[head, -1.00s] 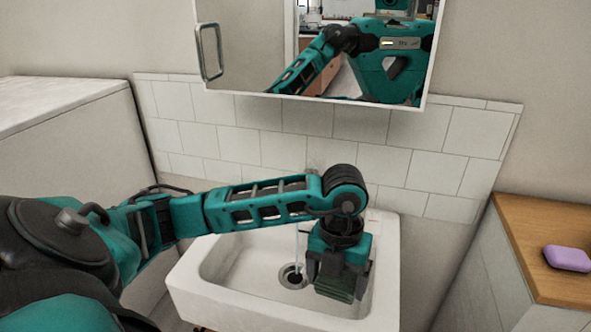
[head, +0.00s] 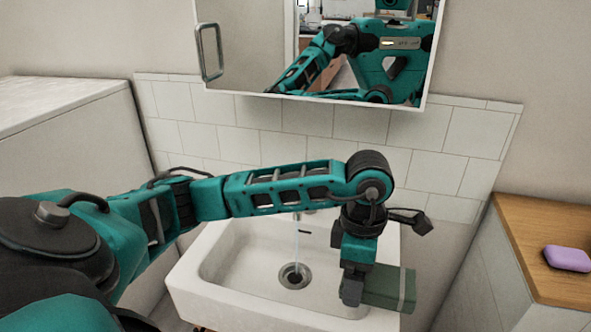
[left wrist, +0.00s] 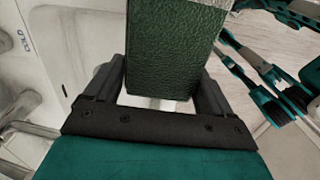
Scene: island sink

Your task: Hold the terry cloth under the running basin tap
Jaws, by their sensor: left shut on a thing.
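My left gripper (head: 355,286) is shut on a green, block-shaped folded terry cloth (head: 384,288) with a pale band near its far end. The cloth sticks out to the right over the right side of the white basin (head: 225,290). In the left wrist view the rough green cloth (left wrist: 172,50) sits between the two dark fingers of the gripper (left wrist: 160,100). A thin stream of water (head: 296,245) falls to the drain (head: 293,276), left of the gripper and apart from the cloth. The tap is mostly hidden behind my left arm. My right gripper is not in view.
A mirror cabinet (head: 250,50) hangs above the tiled splashback (head: 230,140). A wooden counter (head: 540,220) with a purple soap bar (head: 567,258) stands at the right. A white surface (head: 60,100) stands at the left. The basin's middle, around the stream, is clear.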

